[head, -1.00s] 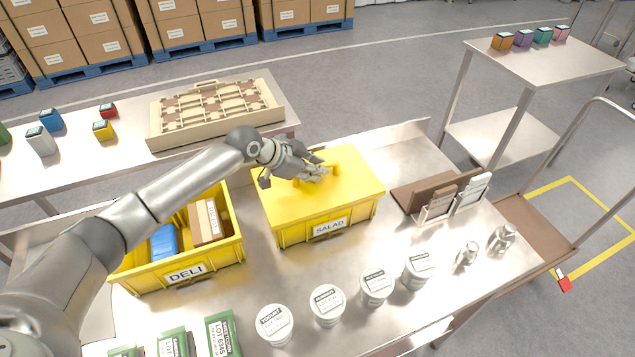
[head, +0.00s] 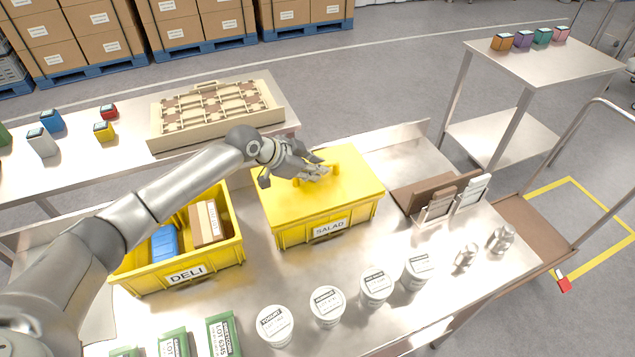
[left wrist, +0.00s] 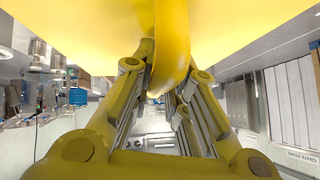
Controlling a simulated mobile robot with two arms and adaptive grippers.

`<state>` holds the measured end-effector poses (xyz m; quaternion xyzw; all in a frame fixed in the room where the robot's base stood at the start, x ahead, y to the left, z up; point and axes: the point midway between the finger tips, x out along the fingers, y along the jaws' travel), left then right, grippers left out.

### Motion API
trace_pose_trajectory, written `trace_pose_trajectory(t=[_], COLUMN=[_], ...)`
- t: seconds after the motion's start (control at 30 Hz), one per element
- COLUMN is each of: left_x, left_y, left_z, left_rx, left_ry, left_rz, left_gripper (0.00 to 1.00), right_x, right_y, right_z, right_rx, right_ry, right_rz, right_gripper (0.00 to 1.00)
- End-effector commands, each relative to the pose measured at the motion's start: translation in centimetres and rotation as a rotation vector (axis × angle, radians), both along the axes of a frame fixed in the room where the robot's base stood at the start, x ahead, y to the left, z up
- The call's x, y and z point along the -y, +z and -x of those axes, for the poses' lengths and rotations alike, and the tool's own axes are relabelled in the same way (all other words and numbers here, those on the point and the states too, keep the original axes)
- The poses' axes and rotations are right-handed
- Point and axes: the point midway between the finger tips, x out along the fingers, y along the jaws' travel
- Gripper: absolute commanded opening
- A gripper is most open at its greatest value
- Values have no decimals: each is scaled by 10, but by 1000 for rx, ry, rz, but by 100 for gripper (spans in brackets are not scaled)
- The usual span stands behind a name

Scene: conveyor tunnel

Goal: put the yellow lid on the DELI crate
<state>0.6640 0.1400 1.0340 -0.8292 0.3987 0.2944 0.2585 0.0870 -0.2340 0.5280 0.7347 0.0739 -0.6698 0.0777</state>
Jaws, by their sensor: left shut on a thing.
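The yellow lid (head: 345,190) sits on top of the SALAD crate (head: 298,234), which stands at the middle of the steel table. My left gripper (head: 318,174) is shut on the lid's handle; in the left wrist view the yellow handle (left wrist: 172,45) passes between the fingers (left wrist: 160,92). The DELI crate (head: 215,263) stands to the left, open at the top. It holds a blue item (head: 164,243) and a brown box (head: 207,222). My left arm crosses above its left part and hides some of it. My right gripper is not in view.
White tubs (head: 327,306) and green packets (head: 222,335) stand along the front. Metal shakers (head: 502,238) and a card holder (head: 438,205) are at the right. Behind is another table with a beige partitioned tray (head: 215,113). A narrow gap separates the two crates.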

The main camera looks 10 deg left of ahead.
Motion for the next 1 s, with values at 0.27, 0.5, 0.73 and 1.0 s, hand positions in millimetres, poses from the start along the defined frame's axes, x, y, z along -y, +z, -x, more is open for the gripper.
trace_pose_trajectory(t=[0.27,0.5,0.73,1.0], left_x=[1,0,0,0], left_y=[14,24,24,33], left_z=[0,0,0,0], left_rx=[2,2,2,2], left_ry=[0,0,0,0], left_rz=[2,2,1,2], left_gripper=[0,0,0,0], right_x=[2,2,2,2], right_y=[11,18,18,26], right_z=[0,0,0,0], right_rx=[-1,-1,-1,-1], right_ry=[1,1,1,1], right_rz=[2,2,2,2], right_gripper=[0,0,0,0])
